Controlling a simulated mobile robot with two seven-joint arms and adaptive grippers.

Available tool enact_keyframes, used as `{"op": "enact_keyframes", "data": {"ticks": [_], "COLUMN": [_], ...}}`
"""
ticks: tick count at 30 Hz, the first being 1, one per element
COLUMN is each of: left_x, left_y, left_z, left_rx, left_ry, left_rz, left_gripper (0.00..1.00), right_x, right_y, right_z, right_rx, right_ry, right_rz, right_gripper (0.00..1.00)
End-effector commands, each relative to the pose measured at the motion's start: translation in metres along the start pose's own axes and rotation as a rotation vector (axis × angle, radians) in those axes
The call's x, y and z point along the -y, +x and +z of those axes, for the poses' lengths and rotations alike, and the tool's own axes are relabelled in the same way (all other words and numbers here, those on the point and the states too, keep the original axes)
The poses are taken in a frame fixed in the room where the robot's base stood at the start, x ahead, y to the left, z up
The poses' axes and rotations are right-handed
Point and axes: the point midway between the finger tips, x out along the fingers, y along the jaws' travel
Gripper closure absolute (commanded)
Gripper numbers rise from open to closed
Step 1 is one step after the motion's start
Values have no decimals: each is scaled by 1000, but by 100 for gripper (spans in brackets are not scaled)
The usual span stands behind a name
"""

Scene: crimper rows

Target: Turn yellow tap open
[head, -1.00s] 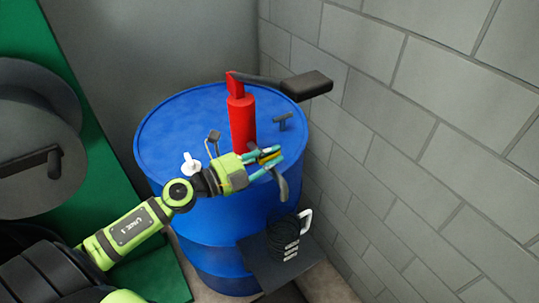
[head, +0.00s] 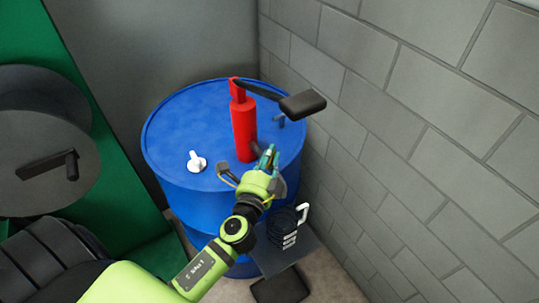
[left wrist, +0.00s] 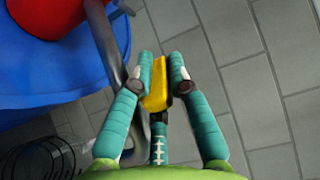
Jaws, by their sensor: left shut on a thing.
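The yellow tap (left wrist: 155,85) is a small yellow lever between the fingers of my left gripper (left wrist: 163,75) in the left wrist view, with the grey pump spout (left wrist: 108,50) beside it. In the head view my left gripper (head: 268,156) is at the front right rim of the blue drum, just right of the red pump body (head: 243,128). Its fingers are shut on the tap. The gripper hides the tap and most of the spout in the head view. My right gripper is not in view.
The blue drum (head: 185,120) carries the upright red pump with a black handle (head: 302,104), a white cap (head: 196,161) and a small grey fitting (head: 278,121). A block wall (head: 430,150) stands close on the right. A coiled black hose (head: 283,228) lies below the gripper.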

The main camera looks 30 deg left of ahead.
Motion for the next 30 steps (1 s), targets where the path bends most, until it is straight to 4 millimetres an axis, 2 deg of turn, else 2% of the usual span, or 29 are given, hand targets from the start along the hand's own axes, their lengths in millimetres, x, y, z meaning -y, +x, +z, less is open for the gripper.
{"op": "enact_keyframes", "data": {"ticks": [1,12,30], "left_x": [-11,-11,-8], "left_y": [-2,-2,-2], "left_z": [-3,-2,0], "left_rx": [39,263,338], "left_ry": [-10,-4,0], "left_rz": [15,16,17], "left_gripper": [100,100,100], "right_x": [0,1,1], "right_y": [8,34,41], "right_z": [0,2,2], "right_rx": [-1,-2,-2], "right_ry": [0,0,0], "right_rz": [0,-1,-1], "right_gripper": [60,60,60]}}
